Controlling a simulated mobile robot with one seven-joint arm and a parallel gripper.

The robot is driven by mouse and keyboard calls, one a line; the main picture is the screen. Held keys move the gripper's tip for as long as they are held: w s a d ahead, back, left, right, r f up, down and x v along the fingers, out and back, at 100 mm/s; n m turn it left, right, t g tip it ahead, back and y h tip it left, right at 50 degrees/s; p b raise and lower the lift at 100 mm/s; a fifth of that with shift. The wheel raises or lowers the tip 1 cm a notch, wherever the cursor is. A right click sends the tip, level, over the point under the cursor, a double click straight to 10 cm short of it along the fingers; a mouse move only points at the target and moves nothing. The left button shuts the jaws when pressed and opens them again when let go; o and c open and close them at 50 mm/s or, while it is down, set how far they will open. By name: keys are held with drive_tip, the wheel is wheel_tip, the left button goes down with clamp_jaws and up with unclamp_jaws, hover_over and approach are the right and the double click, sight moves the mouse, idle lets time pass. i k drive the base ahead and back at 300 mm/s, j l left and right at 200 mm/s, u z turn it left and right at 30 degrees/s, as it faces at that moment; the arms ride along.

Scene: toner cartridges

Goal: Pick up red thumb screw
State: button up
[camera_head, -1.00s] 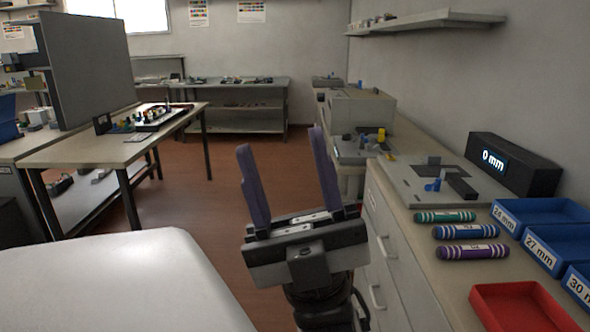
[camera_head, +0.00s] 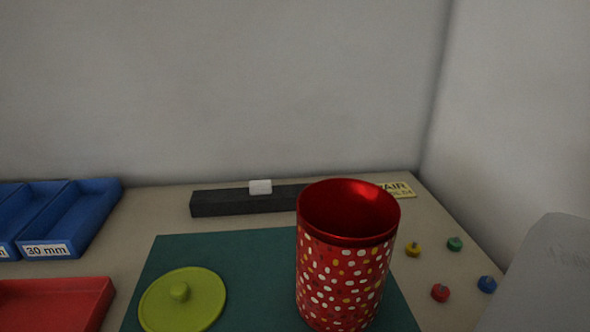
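The red thumb screw (camera_head: 440,292) is a small red knob standing on the bench top, right of a red dotted canister. Yellow (camera_head: 413,249), green (camera_head: 454,244) and blue (camera_head: 486,284) thumb screws stand around it, apart from it. The blue one is closest, to its right. My gripper is not in the current view.
The open dotted canister (camera_head: 345,270) stands on a green mat (camera_head: 240,250) beside a lime lid (camera_head: 182,300). A dark bar (camera_head: 222,202) lies behind. A red tray (camera_head: 57,303) and blue bins (camera_head: 70,215) stand left. Walls close off the back and right.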

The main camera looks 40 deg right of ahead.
sight(440, 293)
drive_tip(key=k+j, duration=0.4)
drive_tip(key=k+j+z, duration=0.15)
drive_tip(key=z, duration=0.2)
drive_tip(key=k+j+z, duration=0.2)
drive_tip(key=z, duration=1.1)
drive_tip(key=j+z, duration=0.15)
drive_tip(key=j, duration=0.85)
